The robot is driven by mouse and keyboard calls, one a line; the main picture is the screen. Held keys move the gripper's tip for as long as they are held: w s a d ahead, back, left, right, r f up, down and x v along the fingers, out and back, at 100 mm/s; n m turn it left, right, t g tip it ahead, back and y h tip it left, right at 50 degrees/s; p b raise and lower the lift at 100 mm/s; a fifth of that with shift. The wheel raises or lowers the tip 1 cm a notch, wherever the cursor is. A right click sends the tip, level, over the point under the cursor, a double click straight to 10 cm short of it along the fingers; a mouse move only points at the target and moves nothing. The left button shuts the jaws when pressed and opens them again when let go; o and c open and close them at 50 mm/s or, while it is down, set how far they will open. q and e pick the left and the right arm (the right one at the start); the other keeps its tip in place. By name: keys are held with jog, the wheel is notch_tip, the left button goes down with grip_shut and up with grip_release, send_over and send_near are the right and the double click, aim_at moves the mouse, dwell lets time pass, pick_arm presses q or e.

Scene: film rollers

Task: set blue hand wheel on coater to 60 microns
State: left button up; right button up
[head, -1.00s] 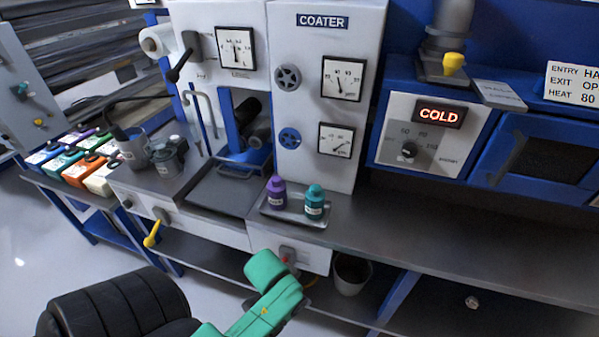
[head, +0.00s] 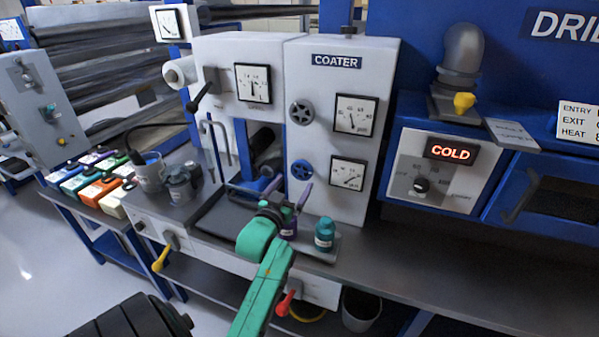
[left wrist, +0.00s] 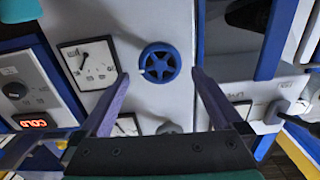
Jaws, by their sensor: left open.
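The blue hand wheel (head: 301,169) is on the front of the white coater (head: 337,90), below a grey hand wheel (head: 301,112). A square dial gauge (head: 348,174) is just right of the blue wheel; its reading is too small to tell. My left gripper (head: 288,191) is open and empty, just below and in front of the blue wheel in the head view. In the left wrist view the blue wheel (left wrist: 160,62) shows between and beyond the tips of the open left gripper (left wrist: 160,76), apart from them. My right gripper is not in view.
A purple bottle (head: 289,228), partly hidden by my left gripper, and a teal bottle (head: 324,235) stand on a small tray below the wheel. A second gauge (head: 356,115) is above. A heater panel reading COLD (head: 451,152) is at right. The bench right of the bottles is clear.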

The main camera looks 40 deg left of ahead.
aim_at(301, 173)
pick_arm(q)
jog(key=x, duration=0.5)
jog(key=shift+w+a+p, duration=0.1)
jog(key=shift+w+p, duration=0.15)
jog(key=shift+p, duration=0.05)
jog(key=c, duration=1.1)
jog(key=n+p, duration=0.2)
jog(key=n, duration=0.2)
jog(key=shift+r+n+p, duration=0.1)
jog(key=shift+n+p, duration=0.2)
jog(key=shift+p, duration=0.1)
jog(key=n+p, duration=0.1)
jog(key=n, duration=0.2)
jog(key=shift+d+n+p, duration=0.2)
jog(key=shift+n+p, duration=0.45)
jog(key=shift+n, duration=0.55)
